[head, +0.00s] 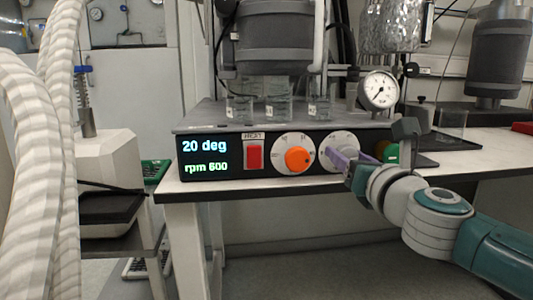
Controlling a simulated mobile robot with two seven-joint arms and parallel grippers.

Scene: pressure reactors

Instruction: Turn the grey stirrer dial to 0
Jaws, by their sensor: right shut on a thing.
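The grey stirrer dial (342,137) is the rightmost knob on the black front panel, on a pale round scale. The pointer of the dial is hidden behind the fingers. The display (205,157) on the panel's left reads 20 deg and what looks like rpm 600. My left gripper is not in view.
An orange dial (297,159) and a red heat switch (254,156) sit left of the grey dial. A green button (391,153) is close right of my gripper. Small glass beakers (277,107) and a pressure gauge (379,90) stand above. White hoses (35,170) fill the left edge.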

